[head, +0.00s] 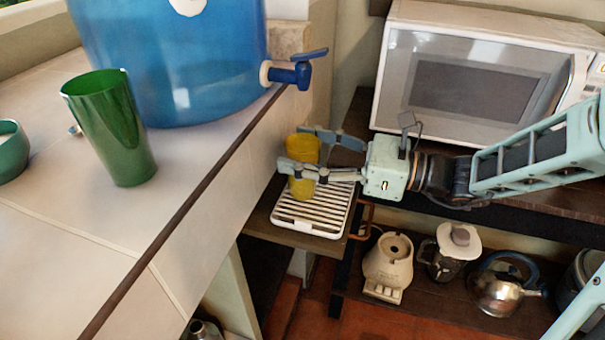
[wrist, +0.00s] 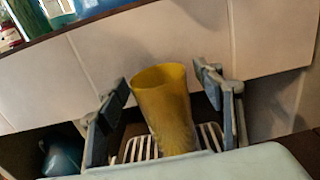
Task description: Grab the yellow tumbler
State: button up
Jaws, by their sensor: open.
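The yellow tumbler (head: 303,180) stands on a white slatted drip tray (head: 283,217) on a small wooden shelf below the counter. In the wrist view the yellow tumbler (wrist: 167,108) looks upright, slightly tilted in the picture, and sits between the two fingers. My gripper (head: 308,152) is open, with one finger on each side of the tumbler. In the wrist view my gripper (wrist: 163,85) shows a gap beside the tumbler on both sides near the rim. The near finger hides the tumbler's middle in the head view.
A green tumbler (head: 112,130) and a blue water dispenser (head: 175,60) stand on the tiled counter (head: 60,235) at left. A microwave (head: 470,85) is behind my arm. A blender base (head: 389,262) and kettle (head: 500,290) sit on the shelf below.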

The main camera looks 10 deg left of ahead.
grip_shut()
dwell(0.4)
jog(key=shift+r, duration=0.2)
